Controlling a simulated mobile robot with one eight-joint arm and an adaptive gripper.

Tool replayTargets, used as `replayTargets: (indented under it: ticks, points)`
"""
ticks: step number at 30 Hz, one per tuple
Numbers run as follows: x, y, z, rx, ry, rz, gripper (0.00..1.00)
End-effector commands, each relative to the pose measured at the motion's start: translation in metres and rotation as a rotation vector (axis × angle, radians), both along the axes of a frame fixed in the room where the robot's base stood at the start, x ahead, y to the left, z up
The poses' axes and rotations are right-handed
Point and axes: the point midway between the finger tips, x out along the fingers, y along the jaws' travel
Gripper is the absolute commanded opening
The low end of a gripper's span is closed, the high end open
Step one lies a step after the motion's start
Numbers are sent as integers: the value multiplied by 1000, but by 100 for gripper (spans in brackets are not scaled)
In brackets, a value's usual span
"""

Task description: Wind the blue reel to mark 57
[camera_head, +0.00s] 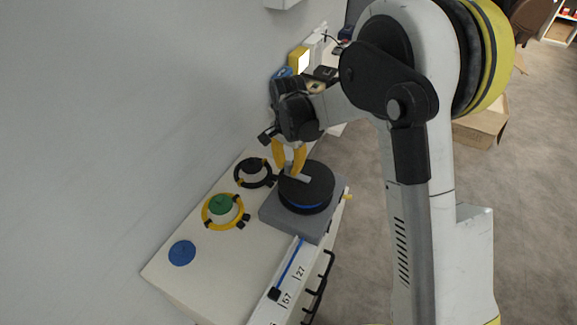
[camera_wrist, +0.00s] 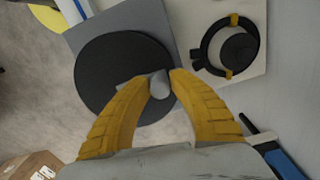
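The reel (camera_head: 306,192) is a black-topped disc with a blue band around its side, on a grey square base (camera_head: 268,215). A grey crank with a knob (camera_wrist: 160,86) sits on its top, also seen in the wrist view. My gripper (camera_head: 291,172) reaches down over the reel; its yellow fingers close on the knob from both sides. A blue strip (camera_head: 290,262) runs from the base along a white scale toward the bench's near end. Its black end block (camera_head: 274,294) lies beside the label 57 (camera_head: 286,299); label 27 (camera_head: 299,272) is nearer the reel.
A black ring (camera_head: 240,176) around a dark knob and a yellow ring (camera_head: 206,219) around a green knob stand left of the reel. A blue disc (camera_head: 182,253) lies on the bench (camera_head: 215,270). Several items crowd the bench behind; a wall borders the left.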

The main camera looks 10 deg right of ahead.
Motion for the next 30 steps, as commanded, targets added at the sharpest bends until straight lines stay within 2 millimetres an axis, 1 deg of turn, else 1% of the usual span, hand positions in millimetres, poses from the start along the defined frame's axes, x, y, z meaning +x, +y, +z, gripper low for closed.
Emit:
replayTargets:
  ticks: [2,10,14,17,24,27,30]
  points:
    - [0,0,0,0,0,0,44]
    - [0,0,1,0,0,0,44]
    - [0,0,11,0,0,1,44]
    - [0,0,28,0,0,1,44]
    - [0,0,83,0,0,0,44]
    - [0,0,100,0,0,0,44]
    - [0,0,112,0,0,0,44]
